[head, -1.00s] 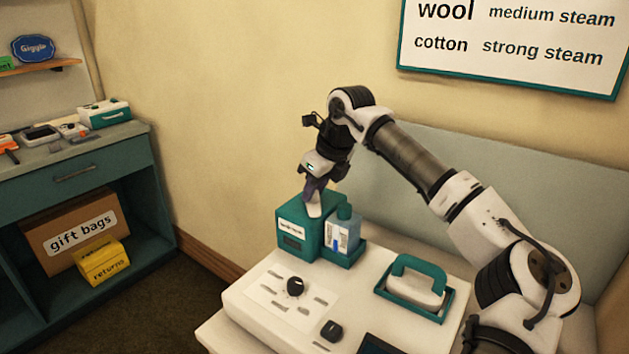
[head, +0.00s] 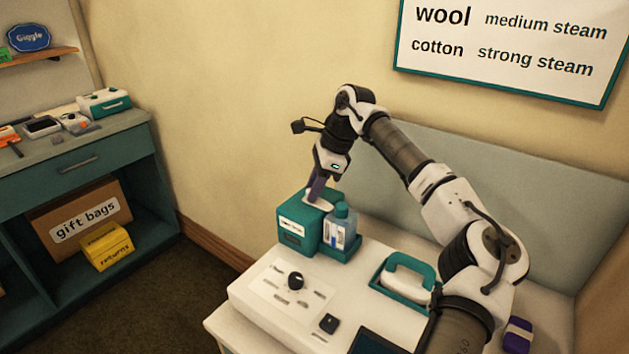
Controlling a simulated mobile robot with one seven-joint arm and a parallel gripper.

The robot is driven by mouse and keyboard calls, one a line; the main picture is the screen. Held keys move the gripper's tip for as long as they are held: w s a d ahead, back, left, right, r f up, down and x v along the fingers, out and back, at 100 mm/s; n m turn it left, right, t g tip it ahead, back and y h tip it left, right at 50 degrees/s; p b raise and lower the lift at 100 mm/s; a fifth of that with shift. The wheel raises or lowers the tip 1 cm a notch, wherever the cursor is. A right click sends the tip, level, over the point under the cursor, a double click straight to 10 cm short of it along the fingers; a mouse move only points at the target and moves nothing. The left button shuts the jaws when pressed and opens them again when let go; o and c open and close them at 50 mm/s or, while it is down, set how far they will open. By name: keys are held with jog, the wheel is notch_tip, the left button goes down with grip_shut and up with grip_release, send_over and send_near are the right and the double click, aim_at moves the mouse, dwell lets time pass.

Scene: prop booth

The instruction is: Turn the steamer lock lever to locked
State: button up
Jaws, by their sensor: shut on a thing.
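The steamer is a teal box (head: 297,236) with a white label on its front, at the back of the white worktop. A pale lever (head: 322,205) shows on top of the box, partly covered by my gripper. My gripper (head: 315,196) points down over the box top with its purple fingers shut on the lever. The lever now looks low and near flat across the top. Its exact angle and any lock marking are too small to tell.
A control panel with a black knob (head: 295,281) and a small dark knob (head: 329,323) lie in front. An iron (head: 408,275) rests in a teal tray at right. A teal counter (head: 75,160) stands left.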

jog(key=shift+n, duration=0.4)
jog(key=o, duration=1)
jog(key=v, duration=0.9)
jog(key=b+v, duration=0.1)
jog(key=v, duration=0.3)
jog(key=shift+w+r, duration=0.3)
jog(key=shift+r, duration=0.1)
jog(key=shift+f, duration=0.1)
